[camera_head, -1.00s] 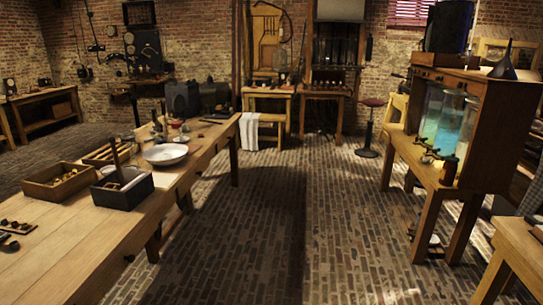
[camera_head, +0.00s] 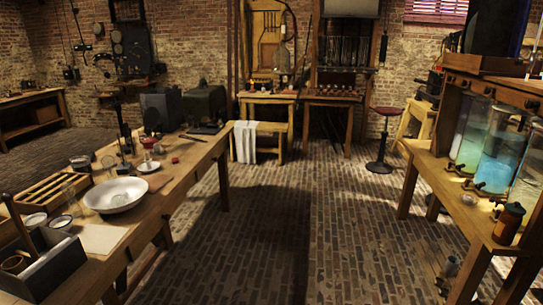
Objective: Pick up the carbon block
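I cannot make out a block that is clearly the carbon block. The long wooden table (camera_head: 200,165) on the left carries a white bowl (camera_head: 115,194), a dark open box (camera_head: 45,262) with a jar inside, a slatted wooden rack (camera_head: 48,190) and a small red-topped item on a saucer (camera_head: 148,166). A small reddish lump (camera_head: 175,160) lies near the bowl, and a flat dark piece (camera_head: 192,138) lies farther back. Neither of my grippers is in view.
A wooden stand (camera_head: 440,180) on the right holds glowing glass jars (camera_head: 497,160) and a brown bottle (camera_head: 508,223). The brick floor (camera_head: 290,225) between is clear.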

